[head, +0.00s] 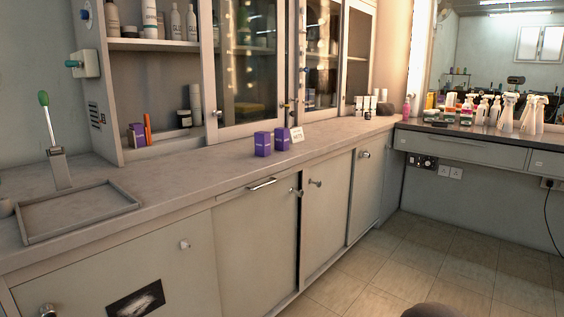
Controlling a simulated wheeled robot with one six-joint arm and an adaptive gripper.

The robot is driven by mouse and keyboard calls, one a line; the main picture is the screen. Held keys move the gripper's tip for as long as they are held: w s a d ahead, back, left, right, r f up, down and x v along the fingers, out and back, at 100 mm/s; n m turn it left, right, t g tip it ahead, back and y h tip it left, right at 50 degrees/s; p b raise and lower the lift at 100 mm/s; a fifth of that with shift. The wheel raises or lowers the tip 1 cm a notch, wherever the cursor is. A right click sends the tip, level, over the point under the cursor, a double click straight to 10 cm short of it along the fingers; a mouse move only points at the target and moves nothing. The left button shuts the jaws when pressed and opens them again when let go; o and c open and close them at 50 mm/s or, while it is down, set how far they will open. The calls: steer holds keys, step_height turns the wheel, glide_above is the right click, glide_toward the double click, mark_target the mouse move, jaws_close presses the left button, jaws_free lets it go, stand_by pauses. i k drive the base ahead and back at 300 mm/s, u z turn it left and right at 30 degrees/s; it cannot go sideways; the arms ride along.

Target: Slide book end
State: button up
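I cannot surely pick out a book end. A grey upright piece (58,170) with a thin stem and a green tip stands at the left on the counter, behind a shallow tray (82,234); what it is, I cannot tell. Two purple boxes (262,144) (282,139) stand upright near the middle of the counter (195,185), beside a small white card (297,135). My gripper is not in view.
Shelves with bottles (150,20) and glass-door cabinets (242,60) rise behind the counter. Cupboard doors with knobs and a bar handle (262,184) lie below. Spray bottles (506,112) crowd the right-hand shelf before a mirror (480,60). Tiled floor (440,250) is open at right.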

mark_target(147, 128)
steer(key=k, duration=0.5)
steer(key=z, duration=0.4)
steer(key=i, duration=1.7)
steer(key=u, duration=0.9)
